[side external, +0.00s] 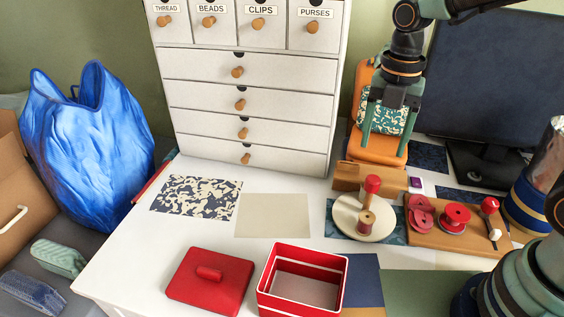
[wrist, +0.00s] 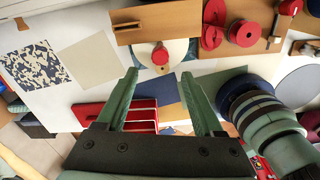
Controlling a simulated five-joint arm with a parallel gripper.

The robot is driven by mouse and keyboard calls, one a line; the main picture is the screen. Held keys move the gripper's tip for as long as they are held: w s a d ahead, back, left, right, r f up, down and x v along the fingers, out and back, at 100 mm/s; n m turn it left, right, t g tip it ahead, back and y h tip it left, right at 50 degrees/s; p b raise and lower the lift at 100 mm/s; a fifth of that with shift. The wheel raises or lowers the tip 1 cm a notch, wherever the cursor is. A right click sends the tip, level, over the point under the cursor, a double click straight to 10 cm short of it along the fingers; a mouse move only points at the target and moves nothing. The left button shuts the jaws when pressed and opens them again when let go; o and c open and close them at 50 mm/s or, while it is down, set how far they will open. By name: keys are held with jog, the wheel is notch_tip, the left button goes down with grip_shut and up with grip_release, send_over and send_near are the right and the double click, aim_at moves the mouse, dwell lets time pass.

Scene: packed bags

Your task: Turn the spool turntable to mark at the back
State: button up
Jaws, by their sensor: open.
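The turntable is a pale round disc (side external: 345,216) on a dark teal patterned mat (side external: 333,229); it also shows in the wrist view (wrist: 178,47). A tall red knob (side external: 372,184) rises over its back part, and a small wooden spool (side external: 366,227) stands upright nearer the front. In the wrist view one round red top (wrist: 160,55) shows over the disc. I cannot make out a mark clearly. My gripper (side external: 384,157) is open and empty, fingers downward, above and behind the turntable. In the wrist view its fingertips (wrist: 159,74) frame the space just below the disc.
A wooden block (side external: 352,177) stands right behind the turntable. A wooden board (side external: 440,236) with red spools (side external: 456,217) is close on its right. An open red box (side external: 300,281) and red lid (side external: 210,280) lie in front. White drawers (side external: 245,95) stand behind left.

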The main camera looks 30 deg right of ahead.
jog(key=shift+r, duration=2)
jog(key=s+d+m+t, duration=0.1)
jog(key=m+t, duration=0.1)
jog(key=m, duration=0.6)
jog(key=s+d+r+m+t, duration=0.1)
jog(key=m, duration=0.7)
jog(key=s+d+m+t, duration=0.1)
jog(key=s+m+t, duration=0.1)
jog(key=m, duration=0.6)
jog(key=shift+s+d+r+m+t, duration=0.1)
jog(key=shift+d+r+m+t, duration=0.1)
jog(key=shift+r+m+t, duration=0.15)
